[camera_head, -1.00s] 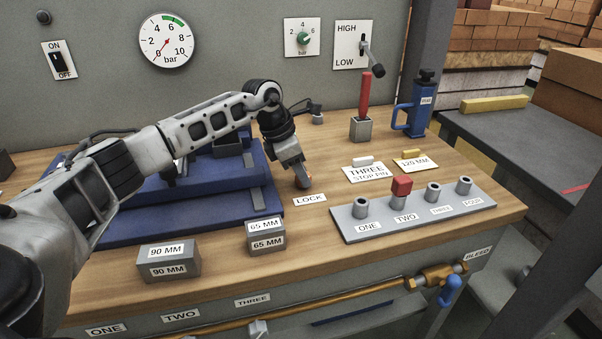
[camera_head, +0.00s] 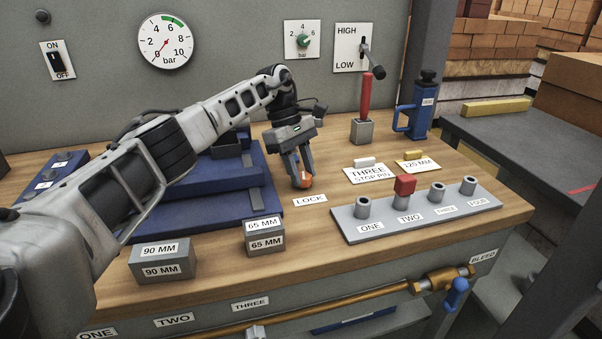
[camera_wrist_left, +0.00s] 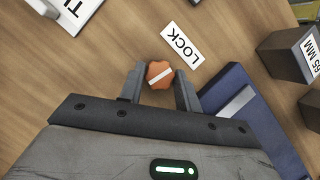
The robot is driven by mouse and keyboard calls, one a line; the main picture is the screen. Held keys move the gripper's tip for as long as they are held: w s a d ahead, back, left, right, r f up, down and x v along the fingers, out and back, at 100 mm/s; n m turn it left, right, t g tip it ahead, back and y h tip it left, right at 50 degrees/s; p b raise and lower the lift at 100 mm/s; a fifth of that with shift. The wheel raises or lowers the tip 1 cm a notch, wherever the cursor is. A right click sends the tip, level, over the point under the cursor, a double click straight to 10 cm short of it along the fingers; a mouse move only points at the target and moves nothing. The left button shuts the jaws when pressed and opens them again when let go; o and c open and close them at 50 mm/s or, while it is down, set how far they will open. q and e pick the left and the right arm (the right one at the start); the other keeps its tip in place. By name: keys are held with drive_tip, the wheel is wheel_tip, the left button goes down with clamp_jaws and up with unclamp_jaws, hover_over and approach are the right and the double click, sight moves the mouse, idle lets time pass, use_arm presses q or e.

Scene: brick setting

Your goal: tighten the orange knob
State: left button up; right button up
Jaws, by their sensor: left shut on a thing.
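The orange knob (camera_head: 305,181) stands on the wooden bench just left of the LOCK label (camera_head: 310,201). My left gripper (camera_head: 301,183) points down over it and is shut on the knob. In the left wrist view the knob (camera_wrist_left: 160,75) sits between the two fingertips, and a white line runs slantwise across its top. The LOCK label (camera_wrist_left: 181,45) lies just beyond the fingers there. My right gripper is not in view.
A blue fixture (camera_head: 180,207) lies left of the knob. A grey plate with several sockets (camera_head: 420,226) lies to the right. A red-handled lever (camera_head: 365,95) stands behind.

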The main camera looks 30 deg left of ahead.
use_arm(q)
drive_tip(key=shift+w+m+g, duration=0.1)
drive_tip(key=shift+m+g, duration=0.2)
drive_tip(key=shift+m, duration=0.3)
drive_tip(key=shift+r+m+b, duration=0.1)
drive_tip(key=shift+m+b, duration=0.3)
drive_tip(key=shift+m, duration=0.2)
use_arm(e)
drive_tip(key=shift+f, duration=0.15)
use_arm(q)
drive_tip(key=shift+m+y, duration=0.3)
drive_tip(key=o, duration=1)
drive_tip(key=shift+c, duration=0.2)
